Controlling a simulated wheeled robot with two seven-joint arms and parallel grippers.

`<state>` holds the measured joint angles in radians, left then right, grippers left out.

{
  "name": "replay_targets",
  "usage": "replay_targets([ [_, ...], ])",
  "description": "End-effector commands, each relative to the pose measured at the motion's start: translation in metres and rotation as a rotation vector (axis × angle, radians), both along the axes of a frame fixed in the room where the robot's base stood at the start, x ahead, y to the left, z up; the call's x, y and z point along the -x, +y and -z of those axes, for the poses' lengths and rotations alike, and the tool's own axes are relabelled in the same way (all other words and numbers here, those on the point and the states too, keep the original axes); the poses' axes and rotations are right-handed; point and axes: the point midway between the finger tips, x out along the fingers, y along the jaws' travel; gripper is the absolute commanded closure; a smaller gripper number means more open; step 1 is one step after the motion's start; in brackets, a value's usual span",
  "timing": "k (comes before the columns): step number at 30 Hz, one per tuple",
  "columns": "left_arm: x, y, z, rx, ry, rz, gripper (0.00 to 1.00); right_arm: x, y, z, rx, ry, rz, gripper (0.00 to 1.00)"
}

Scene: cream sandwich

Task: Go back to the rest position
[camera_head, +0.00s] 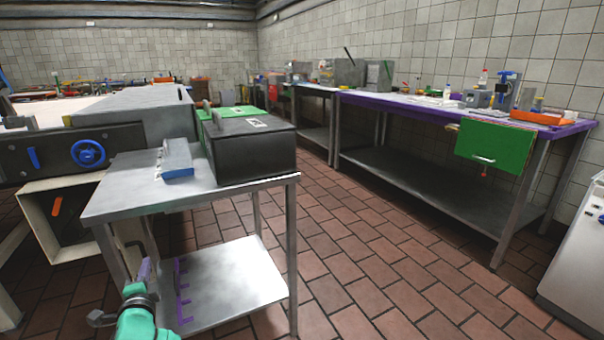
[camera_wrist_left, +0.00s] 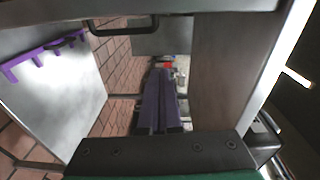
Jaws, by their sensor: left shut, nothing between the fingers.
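My left arm, with its green wrist, comes in at the bottom left of the head view. My left gripper (camera_head: 145,270) is at the left end of the steel cart's lower shelf (camera_head: 235,275). Its purple fingers are shut together and empty, as the left wrist view shows (camera_wrist_left: 160,100). My right gripper is in neither view.
The steel cart's top (camera_head: 135,195) carries a black box (camera_head: 255,150) and a blue-grey block (camera_head: 177,158). A purple rack (camera_head: 180,290) lies on its lower shelf. A long purple-edged bench (camera_head: 400,102) stands along the right wall. Brick floor (camera_head: 385,260) between them is clear.

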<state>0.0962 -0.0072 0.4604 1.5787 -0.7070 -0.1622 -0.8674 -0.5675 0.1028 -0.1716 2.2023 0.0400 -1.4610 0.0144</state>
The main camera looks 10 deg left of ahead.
Motion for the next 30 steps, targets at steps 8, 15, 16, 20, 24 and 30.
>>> replay_targets([
  [8, 0.079, -0.116, 0.142, 0.812, 0.266, -0.140, 1.00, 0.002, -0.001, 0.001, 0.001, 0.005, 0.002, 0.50],
  [15, 0.162, -0.209, 0.203, 1.172, 0.539, -0.307, 1.00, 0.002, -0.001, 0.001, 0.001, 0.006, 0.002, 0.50],
  [16, 0.172, -0.218, 0.208, 1.200, 0.571, -0.326, 1.00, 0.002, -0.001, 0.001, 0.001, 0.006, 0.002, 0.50],
  [20, 0.212, -0.253, 0.220, 1.297, 0.698, -0.407, 1.00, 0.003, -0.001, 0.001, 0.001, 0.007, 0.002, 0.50],
  [24, 0.256, -0.288, 0.226, 1.376, 0.836, -0.495, 1.00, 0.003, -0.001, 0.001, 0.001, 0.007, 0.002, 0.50],
  [30, 0.254, -0.281, 0.234, 1.356, 0.828, -0.509, 1.00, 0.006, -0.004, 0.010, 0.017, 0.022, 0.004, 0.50],
])
